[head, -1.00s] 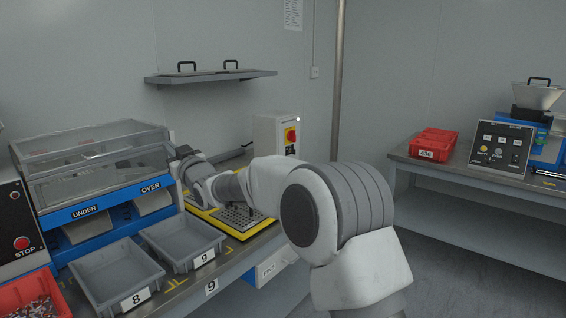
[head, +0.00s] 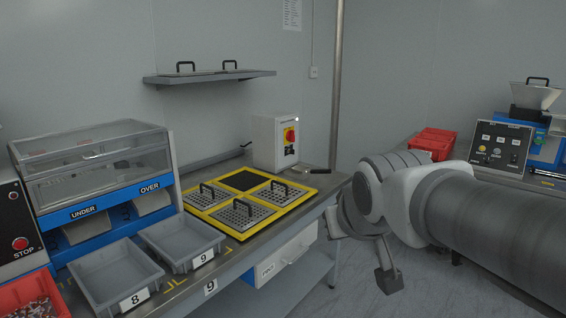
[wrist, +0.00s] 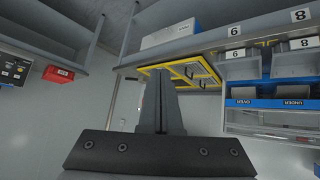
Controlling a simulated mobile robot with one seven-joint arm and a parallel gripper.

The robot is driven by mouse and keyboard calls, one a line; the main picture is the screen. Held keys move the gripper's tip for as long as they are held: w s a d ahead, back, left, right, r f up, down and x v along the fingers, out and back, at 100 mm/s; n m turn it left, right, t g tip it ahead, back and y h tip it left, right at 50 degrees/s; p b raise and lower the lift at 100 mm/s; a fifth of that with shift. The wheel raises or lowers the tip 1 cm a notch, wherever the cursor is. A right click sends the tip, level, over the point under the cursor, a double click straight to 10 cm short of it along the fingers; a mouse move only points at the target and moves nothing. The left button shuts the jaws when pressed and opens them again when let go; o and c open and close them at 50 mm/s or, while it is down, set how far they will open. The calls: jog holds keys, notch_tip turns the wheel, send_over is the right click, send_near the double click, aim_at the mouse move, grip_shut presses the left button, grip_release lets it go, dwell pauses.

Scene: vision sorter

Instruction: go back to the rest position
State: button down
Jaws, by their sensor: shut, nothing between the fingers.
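My gripper (head: 389,282) hangs at the right of the bench in the head view, over the floor and clear of everything. In the wrist view the two dark fingers (wrist: 160,75) lie together, shut, with nothing between them. My arm reaches in from the right edge of the head view, folded back at the elbow.
The bench at left holds a yellow-framed tray (head: 240,232) with several handled plates, grey bins 8 (head: 115,277) and 9 (head: 182,245), and the sorter (head: 95,175). A control box (head: 275,142) stands behind. A red crate (head: 432,140) is on the right bench. Floor between is clear.

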jog(key=s+d+f+m+g, duration=0.1)
jog(key=s+d+f+g, duration=0.15)
jog(key=s, duration=0.45)
jog(key=s+d+f+m+g, duration=0.1)
jog(key=s+d+f, duration=0.1)
jog(key=s+f, duration=0.35)
notch_tip(320, 180, up, 26)
jog(key=s+p, duration=0.2)
jog(key=p, duration=2.2)
jog(key=shift+s+f+p, duration=0.25)
jog(key=shift+s+p, duration=0.05)
jog(key=shift+d, duration=0.1)
